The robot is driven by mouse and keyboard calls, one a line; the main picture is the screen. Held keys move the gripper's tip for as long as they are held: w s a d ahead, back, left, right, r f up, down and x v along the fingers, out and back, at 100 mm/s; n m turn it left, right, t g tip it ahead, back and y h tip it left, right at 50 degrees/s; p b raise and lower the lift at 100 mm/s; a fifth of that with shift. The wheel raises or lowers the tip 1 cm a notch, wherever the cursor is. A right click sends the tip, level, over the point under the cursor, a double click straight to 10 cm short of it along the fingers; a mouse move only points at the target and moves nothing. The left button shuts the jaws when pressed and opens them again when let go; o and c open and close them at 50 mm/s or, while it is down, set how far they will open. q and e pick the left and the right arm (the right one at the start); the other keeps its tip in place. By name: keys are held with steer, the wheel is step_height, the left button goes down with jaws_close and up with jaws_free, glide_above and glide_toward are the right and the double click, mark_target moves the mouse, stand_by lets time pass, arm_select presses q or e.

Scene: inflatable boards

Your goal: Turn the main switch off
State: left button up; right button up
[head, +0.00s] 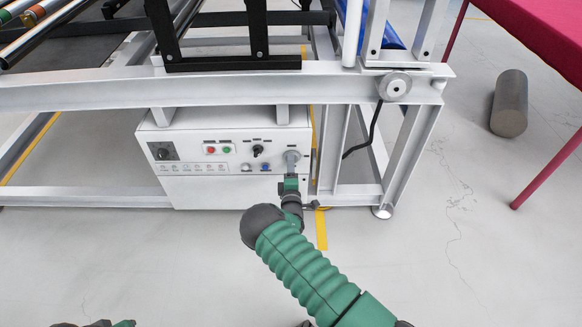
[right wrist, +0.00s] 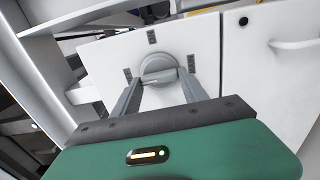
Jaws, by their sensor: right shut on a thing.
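The main switch (head: 292,156) is a grey round knob at the right end of the white control box's front panel. In the right wrist view the switch (right wrist: 158,63) shows as a grey disc with a raised bar across it, lying crosswise between my fingers. My right gripper (head: 291,168) reaches up to the panel from below and is shut on the switch. Its two grey fingers (right wrist: 157,78) sit one on each side of the bar. Part of the knob is hidden by the gripper. Only a dark and green bit of my left gripper (head: 95,323) shows at the bottom left edge.
The control box (head: 230,188) also carries red and green buttons (head: 218,150), a black rotary knob (head: 258,150) and a row of small buttons. A grey metal frame beam (head: 230,90) runs above it.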

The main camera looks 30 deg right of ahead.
steer(key=shift+a+f, duration=0.25)
steer(key=o, duration=1.3)
steer(key=shift+o, duration=0.4)
steer(key=shift+d+r, duration=0.1)
steer(key=p+v, duration=0.6)
steer(key=v, duration=1.1)
steer(key=shift+d, duration=0.15)
